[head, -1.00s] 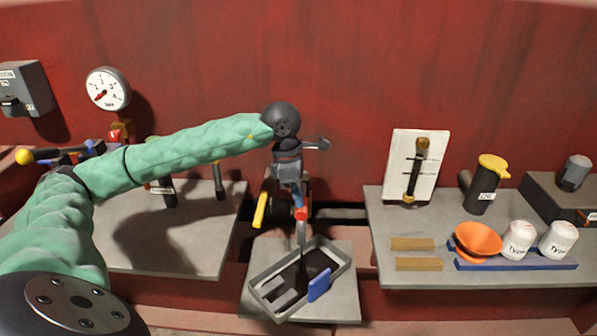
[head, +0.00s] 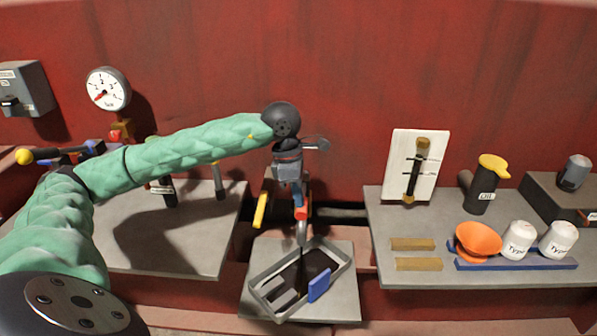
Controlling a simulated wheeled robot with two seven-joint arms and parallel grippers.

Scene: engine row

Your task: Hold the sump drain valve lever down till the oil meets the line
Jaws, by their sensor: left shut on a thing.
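My left gripper (head: 299,203) points down in front of the red wall, at the middle, shut on the sump drain valve lever (head: 301,213), whose red part shows at its tips. My wrist and fingers hide most of the valve. A thin dark stream of oil (head: 301,258) appears to fall below it into a grey drain tray (head: 263,290), where dark oil lies. A sight gauge (head: 413,168) with short black marks stands on a white board (head: 430,150) at the right; its level is too small to read surely. My right gripper is out of view.
A yellow handle (head: 261,210) hangs left of the gripper. The right bench (head: 400,223) holds an orange funnel (head: 478,241), two white filters (head: 518,238) and a yellow-lidded oil can (head: 482,190). A pressure dial (head: 107,89) is at the left.

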